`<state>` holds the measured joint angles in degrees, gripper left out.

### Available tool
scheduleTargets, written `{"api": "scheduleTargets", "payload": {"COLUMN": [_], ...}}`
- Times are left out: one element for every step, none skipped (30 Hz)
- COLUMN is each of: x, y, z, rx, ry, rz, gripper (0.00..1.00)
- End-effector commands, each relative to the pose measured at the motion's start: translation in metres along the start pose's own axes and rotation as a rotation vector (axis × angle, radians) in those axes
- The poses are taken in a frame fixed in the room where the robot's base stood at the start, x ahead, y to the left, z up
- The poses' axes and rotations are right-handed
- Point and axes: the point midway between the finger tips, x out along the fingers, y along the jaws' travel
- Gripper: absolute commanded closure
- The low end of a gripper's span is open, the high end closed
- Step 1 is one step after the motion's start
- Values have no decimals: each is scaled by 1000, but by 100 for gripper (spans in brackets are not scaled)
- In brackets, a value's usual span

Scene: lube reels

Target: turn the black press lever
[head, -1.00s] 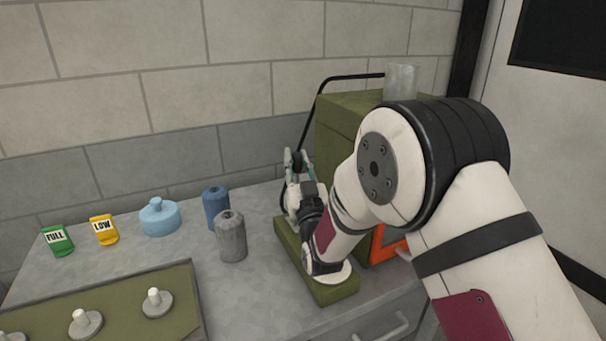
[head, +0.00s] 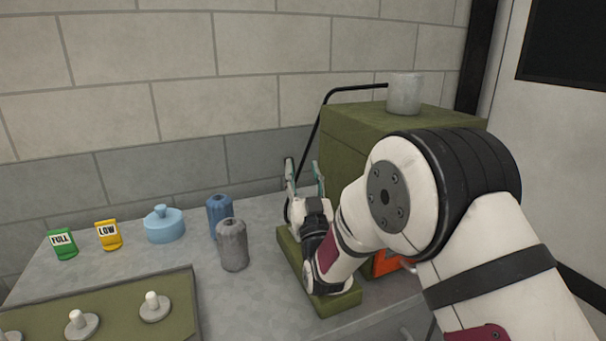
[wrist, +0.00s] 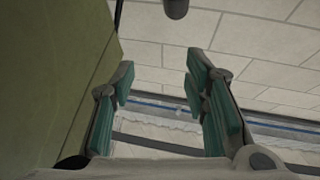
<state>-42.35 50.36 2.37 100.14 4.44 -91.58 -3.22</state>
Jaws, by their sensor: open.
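A thin black bent bar (head: 352,88) runs over the green box and down its left side, behind my gripper; I take it to be the press lever, but its lower end is hidden. My gripper (head: 304,173) is open, its teal-padded fingers pointing up beside the box's left side. In the wrist view my gripper (wrist: 160,75) has nothing between its fingers. A dark rounded rod end (wrist: 176,8) shows at the top edge there, beyond the fingertips. I cannot tell whether it is the lever's end.
The green box (head: 345,125) bears a grey cup (head: 404,94). A green base block (head: 338,301) lies below my wrist. Left of it stand a grey bottle (head: 233,247), a blue bottle (head: 218,208) and a light-blue lidded pot (head: 164,227). A pegged tray (head: 120,308) lies in front.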

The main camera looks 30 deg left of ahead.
Motion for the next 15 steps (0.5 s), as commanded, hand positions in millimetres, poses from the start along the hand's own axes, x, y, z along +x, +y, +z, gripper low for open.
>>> {"api": "scheduleTargets", "payload": {"x": [0,0,0,0,0,0,0,-2,-4,-6,-9,-15,-19,-24,-31], "y": [0,0,0,0,0,0,0,0,0,0,0,0,0,0,0], "z": [0,0,0,0,0,0,0,0,0,0,1,1,1,1,1], "rx": [0,0,0,0,0,0,0,0,0,0,0,0,0,0,0], "ry": [0,0,0,0,0,-1,-1,-1,-1,-1,-2,-3,-3,-4,-4], "rz": [0,0,0,0,0,0,0,0,0,0,0,0,0,0,0], "gripper": [57,57,57,57,57,57,57,57,57,57,57,57,57,57,57]}}
